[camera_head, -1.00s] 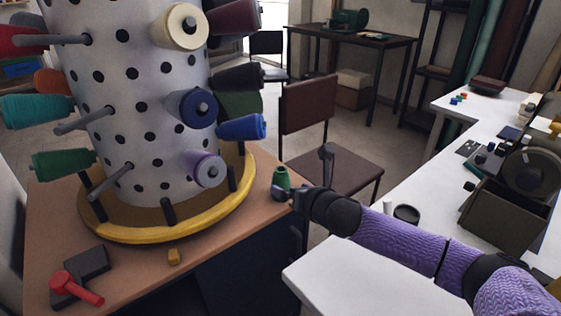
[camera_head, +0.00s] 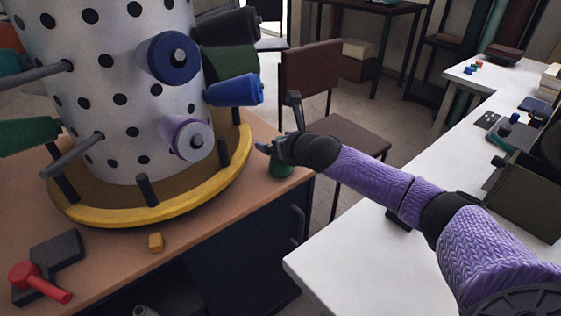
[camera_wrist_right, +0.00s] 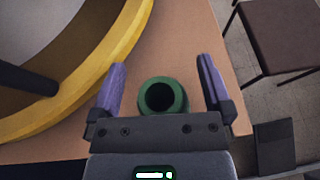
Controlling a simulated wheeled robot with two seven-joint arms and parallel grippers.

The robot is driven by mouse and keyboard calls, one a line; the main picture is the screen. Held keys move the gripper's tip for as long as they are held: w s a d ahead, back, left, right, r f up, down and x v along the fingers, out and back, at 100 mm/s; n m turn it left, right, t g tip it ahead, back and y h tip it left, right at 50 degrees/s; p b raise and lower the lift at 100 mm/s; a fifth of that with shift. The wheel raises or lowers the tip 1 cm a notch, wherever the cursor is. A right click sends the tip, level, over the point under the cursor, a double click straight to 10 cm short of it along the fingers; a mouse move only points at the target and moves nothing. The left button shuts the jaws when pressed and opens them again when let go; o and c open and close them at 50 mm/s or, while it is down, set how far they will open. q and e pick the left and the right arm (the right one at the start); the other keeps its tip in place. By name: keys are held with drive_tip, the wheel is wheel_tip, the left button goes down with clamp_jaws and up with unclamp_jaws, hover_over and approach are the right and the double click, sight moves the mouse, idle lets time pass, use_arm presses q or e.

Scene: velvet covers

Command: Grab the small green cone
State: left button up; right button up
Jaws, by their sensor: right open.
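The small green cone (camera_head: 281,168) stands on the brown table near its right edge. In the head view my right gripper is above it and partly covers it. In the right wrist view the cone (camera_wrist_right: 162,97) shows from above, its dark top hole facing the camera, between the two purple fingers of my right gripper (camera_wrist_right: 164,82). The fingers are apart, with a gap on each side of the cone. My left gripper is not in view.
The white perforated drum (camera_head: 110,100) with spools on pegs stands left, inside a yellow ring (camera_head: 150,213). A white worktop (camera_head: 350,262) and a brown chair (camera_head: 345,132) are to the right.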

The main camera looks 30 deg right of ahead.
drive_tip(key=c, duration=1.3)
drive_tip(key=shift+r, duration=0.1)
